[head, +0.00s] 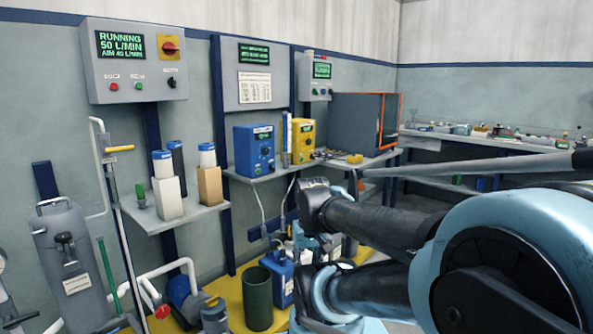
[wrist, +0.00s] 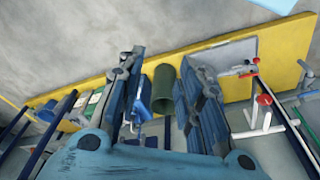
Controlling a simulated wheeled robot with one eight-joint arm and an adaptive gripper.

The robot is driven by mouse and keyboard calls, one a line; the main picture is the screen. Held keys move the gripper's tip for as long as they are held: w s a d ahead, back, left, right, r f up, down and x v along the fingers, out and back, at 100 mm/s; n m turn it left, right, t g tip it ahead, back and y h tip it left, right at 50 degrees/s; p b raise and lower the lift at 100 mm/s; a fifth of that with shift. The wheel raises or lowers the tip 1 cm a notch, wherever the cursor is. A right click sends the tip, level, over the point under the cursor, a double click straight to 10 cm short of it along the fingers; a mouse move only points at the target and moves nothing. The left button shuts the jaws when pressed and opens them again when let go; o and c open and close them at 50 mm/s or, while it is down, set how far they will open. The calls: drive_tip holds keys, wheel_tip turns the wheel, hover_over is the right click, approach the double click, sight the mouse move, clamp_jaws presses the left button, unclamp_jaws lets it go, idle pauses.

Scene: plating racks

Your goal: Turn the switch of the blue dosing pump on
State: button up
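The blue dosing pump (head: 254,150) stands on a wall shelf left of a yellow pump box in the head view. Its front face carries a small display and dark controls. They are too small to tell the switch's position. My gripper (wrist: 160,68) shows in the wrist view with its two fingers apart and nothing held between them. It points down toward the floor area, where a dark green bin (wrist: 164,88) shows between the fingers. The blue pump is not clearly seen in the wrist view. In the head view my arm hides much of the lower right.
A blue jerrican (head: 281,280) and the green bin (head: 258,298) stand on the yellow floor mat. A grey cabinet (head: 357,122) is farther right.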

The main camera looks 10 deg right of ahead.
drive_tip(key=shift+w+d, duration=0.15)
drive_tip(key=shift+w, duration=0.25)
drive_tip(key=o, duration=0.3)
drive_tip(key=shift+o, duration=0.9)
drive_tip(key=shift+a+r, duration=0.3)
drive_tip(key=shift+r, duration=0.35)
drive_tip(key=w+a+r+t+y, duration=0.1)
drive_tip(key=w+a+r+y, duration=0.15)
drive_tip(key=w, duration=0.75)
drive_tip(key=w+a+r+t+y, duration=0.15)
drive_tip(key=w+r, duration=0.25)
drive_tip(key=w, duration=0.6)
drive_tip(key=w+a+r+t+y, duration=0.1)
drive_tip(key=w+r+t+y, duration=0.2)
drive_tip(key=w, duration=0.8)
drive_tip(key=m+t+y, duration=0.3)
drive_tip(key=m+t, duration=0.1)
drive_tip(key=t, duration=0.3)
approach(274, 168)
drive_tip(key=x, duration=0.8)
drive_tip(key=shift+w+a, duration=0.1)
drive_tip(key=shift+w, duration=0.2)
